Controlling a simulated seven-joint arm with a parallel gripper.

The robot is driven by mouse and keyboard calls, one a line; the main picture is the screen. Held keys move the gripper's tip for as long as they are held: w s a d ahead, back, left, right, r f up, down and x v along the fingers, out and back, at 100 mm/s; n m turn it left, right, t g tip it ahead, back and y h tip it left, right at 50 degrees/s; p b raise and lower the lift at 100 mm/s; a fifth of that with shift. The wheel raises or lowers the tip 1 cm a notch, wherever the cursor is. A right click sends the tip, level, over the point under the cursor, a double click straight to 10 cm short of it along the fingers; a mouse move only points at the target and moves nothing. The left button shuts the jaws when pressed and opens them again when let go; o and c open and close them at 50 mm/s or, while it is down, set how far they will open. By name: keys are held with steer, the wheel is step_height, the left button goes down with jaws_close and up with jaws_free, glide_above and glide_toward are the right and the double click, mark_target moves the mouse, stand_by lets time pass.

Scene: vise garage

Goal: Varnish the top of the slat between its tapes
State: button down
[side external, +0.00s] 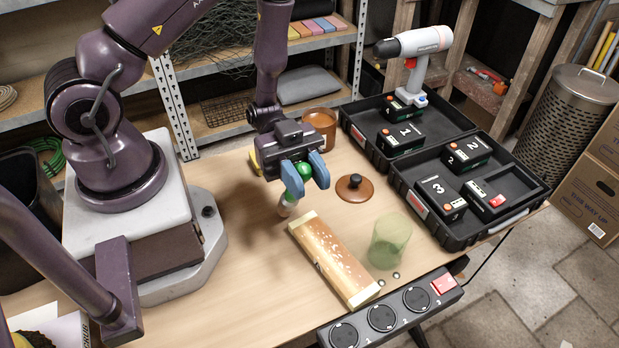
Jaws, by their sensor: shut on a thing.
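The slat (333,258) is a tan wooden board lying on the bench, with a pale yellow tape across its far end (303,219) and another across its near end (363,295). Pale flecks show on its top between the tapes. My gripper (304,183) has blue fingers and is shut on a green-handled brush (288,205). The brush is tilted, its pale lower end pointing down just left of the slat's far end. I cannot tell whether it touches the bench. A brown pot (320,121) stands behind my gripper, and a brown lid with a black knob (355,188) lies to the right.
A translucent green cup (390,242) stands close right of the slat. An open black case (425,215) with numbered batteries and a drill (412,50) are farther right. A socket strip (382,318) runs along the front edge. The bench left of the slat is clear.

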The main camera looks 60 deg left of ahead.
steer(key=shift+a+f, duration=0.15)
steer(key=shift+a, duration=0.4)
steer(key=shift+a+f, duration=0.15)
steer(key=shift+a, duration=6.8)
step_height(320, 180, up, 11)
steer(key=shift+w, duration=0.4)
steer(key=w+d+r+n+t+h, duration=0.1)
steer(key=d+r+n, duration=0.1)
steer(key=d, duration=0.6)
steer(key=w+d+r+n+h, duration=0.1)
steer(key=w+d+r, duration=0.15)
steer(key=d, duration=0.55)
steer(key=shift+n+t, duration=0.5)
steer(key=shift+t, duration=0.2)
steer(key=shift+f, duration=2.7)
steer(key=shift+r, duration=0.2)
